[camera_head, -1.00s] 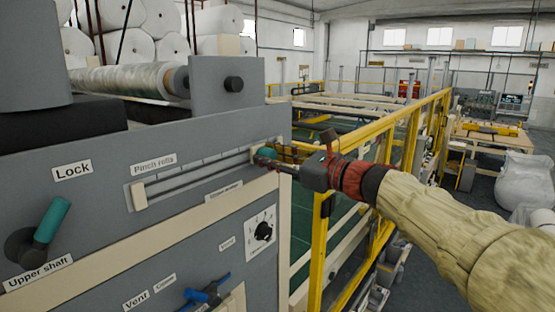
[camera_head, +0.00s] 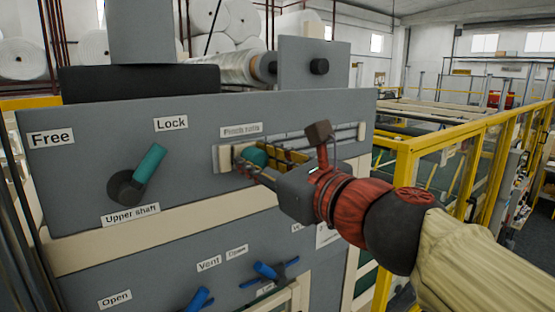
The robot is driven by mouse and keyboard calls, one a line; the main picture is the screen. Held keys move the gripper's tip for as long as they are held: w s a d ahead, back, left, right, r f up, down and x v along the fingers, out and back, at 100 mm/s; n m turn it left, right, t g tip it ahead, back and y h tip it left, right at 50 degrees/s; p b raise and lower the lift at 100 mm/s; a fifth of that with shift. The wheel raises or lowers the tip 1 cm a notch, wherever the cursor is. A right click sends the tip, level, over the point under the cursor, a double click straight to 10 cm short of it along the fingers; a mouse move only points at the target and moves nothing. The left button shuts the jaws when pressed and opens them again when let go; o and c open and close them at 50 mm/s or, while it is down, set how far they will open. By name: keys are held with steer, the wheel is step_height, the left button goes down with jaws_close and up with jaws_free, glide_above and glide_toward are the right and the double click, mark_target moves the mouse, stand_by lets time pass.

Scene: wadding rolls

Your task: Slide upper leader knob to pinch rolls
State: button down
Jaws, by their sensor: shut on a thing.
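The upper leader knob (camera_head: 254,156) is a teal-green knob at the left end of a horizontal slot (camera_head: 335,137) in the grey machine panel. My gripper (camera_head: 258,166) is shut on the knob, reaching in from the right, its fingers partly hiding it. The "Pinch rolls" label (camera_head: 241,130) is just above the knob. A pale end block (camera_head: 223,158) sits at the slot's left end, close beside the knob; whether they touch is hard to tell. My wrist and fingers hide part of the slot and the panel below it.
A teal lever (camera_head: 150,162) over the "Upper shaft" label (camera_head: 131,214) stands left, near the "Lock" label (camera_head: 171,124). Blue handles (camera_head: 266,270) sit lower on the panel. A yellow railing (camera_head: 470,140) runs along the right behind my arm.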

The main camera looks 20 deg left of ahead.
steer(key=shift+s+a, duration=0.15)
steer(key=shift+s, duration=0.05)
stand_by(0.3)
steer(key=c, duration=1.4)
jaws_free()
steer(key=shift+s, duration=0.1)
steer(key=v, duration=1.2)
